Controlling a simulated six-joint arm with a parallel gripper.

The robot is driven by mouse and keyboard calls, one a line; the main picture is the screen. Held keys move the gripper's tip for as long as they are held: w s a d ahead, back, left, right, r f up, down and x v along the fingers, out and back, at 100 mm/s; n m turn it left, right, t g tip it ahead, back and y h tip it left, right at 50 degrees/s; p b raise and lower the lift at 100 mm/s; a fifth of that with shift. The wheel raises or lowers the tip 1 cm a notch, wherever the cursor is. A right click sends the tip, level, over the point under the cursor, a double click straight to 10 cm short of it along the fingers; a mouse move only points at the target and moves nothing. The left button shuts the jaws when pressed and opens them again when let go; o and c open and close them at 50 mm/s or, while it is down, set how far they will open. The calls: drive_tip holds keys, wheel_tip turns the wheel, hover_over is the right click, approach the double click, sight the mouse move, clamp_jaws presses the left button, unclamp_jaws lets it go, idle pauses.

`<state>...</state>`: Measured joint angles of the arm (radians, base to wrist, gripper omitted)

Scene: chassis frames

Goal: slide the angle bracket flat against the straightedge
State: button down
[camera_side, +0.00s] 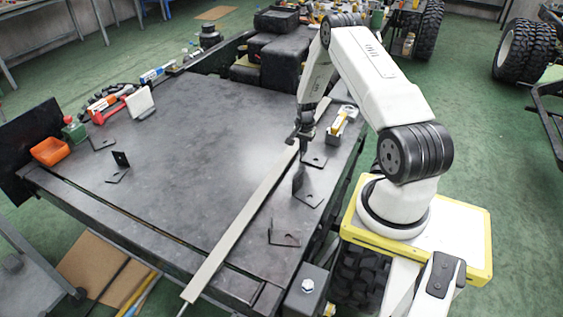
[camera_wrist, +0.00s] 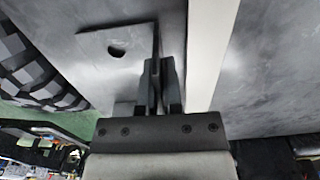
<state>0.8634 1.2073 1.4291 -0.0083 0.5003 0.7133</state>
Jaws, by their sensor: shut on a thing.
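The straightedge (camera_side: 238,222) is a long pale bar lying diagonally across the dark table. It also shows in the wrist view (camera_wrist: 211,45), running up the picture right of my gripper. The angle bracket (camera_side: 316,161) is dark metal and lies just right of the bar in the side view. In the wrist view its flat leg with a hole (camera_wrist: 100,48) lies left of its upright leg. My gripper (camera_side: 300,146) is shut on that upright leg, seen between the fingers (camera_wrist: 160,82) in the wrist view. A narrow gap with one finger in it separates upright leg and bar.
Other dark brackets stand right of the bar, one tall (camera_side: 299,183) and one nearer the front (camera_side: 284,238). More lie left (camera_side: 118,170), near an orange bin (camera_side: 50,151). A yellow-handled tool (camera_side: 340,122) lies near the right edge. The table's middle is clear.

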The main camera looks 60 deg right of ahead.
drive_tip(key=shift+f, duration=0.1)
drive_tip(key=c, duration=0.7)
unclamp_jaws()
drive_tip(key=shift+r, duration=3.45)
